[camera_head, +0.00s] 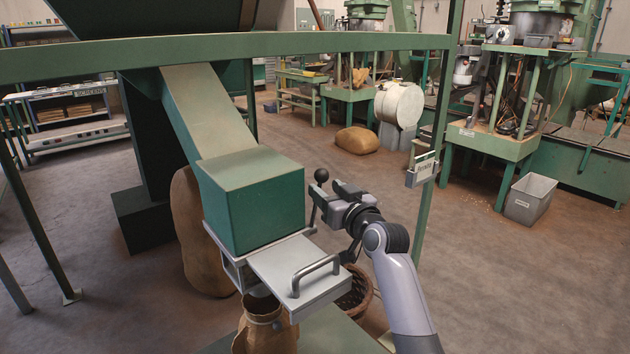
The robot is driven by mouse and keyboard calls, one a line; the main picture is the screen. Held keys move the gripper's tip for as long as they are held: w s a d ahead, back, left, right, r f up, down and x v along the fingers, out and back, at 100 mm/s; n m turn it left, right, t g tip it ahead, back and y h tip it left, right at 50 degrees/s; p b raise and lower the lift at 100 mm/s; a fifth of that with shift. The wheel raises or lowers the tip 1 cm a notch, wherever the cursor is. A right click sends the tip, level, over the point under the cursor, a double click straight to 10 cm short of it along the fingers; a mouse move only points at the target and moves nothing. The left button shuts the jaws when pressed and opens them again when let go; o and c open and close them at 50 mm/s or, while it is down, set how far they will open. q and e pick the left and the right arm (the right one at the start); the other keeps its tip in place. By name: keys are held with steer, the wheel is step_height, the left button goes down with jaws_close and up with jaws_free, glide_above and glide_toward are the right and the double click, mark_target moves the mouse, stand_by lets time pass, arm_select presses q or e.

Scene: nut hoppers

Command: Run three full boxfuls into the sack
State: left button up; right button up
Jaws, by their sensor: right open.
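A green box (255,203) sits at the foot of a sloping chute (205,115). A pale metal slide (287,262) with a bar handle (316,273) sticks out below the box. A black ball-knobbed lever (321,176) stands at the box's right side. My right gripper (328,193) is open and empty beside the lever; I cannot tell if it touches. An open brown sack (262,330) stands under the slide, its mouth partly covered. The box's inside is hidden. My left gripper is out of view.
A full brown sack (198,240) stands behind the box. A wicker basket (357,290) is partly hidden by the slide and my arm.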

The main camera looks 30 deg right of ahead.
mark_target(321, 185)
steer(key=shift+w+d, duration=0.2)
steer(key=shift+w, duration=1.25)
steer(key=shift+w+d, duration=0.15)
steer(key=shift+w, duration=1.25)
steer(key=shift+c, duration=0.3)
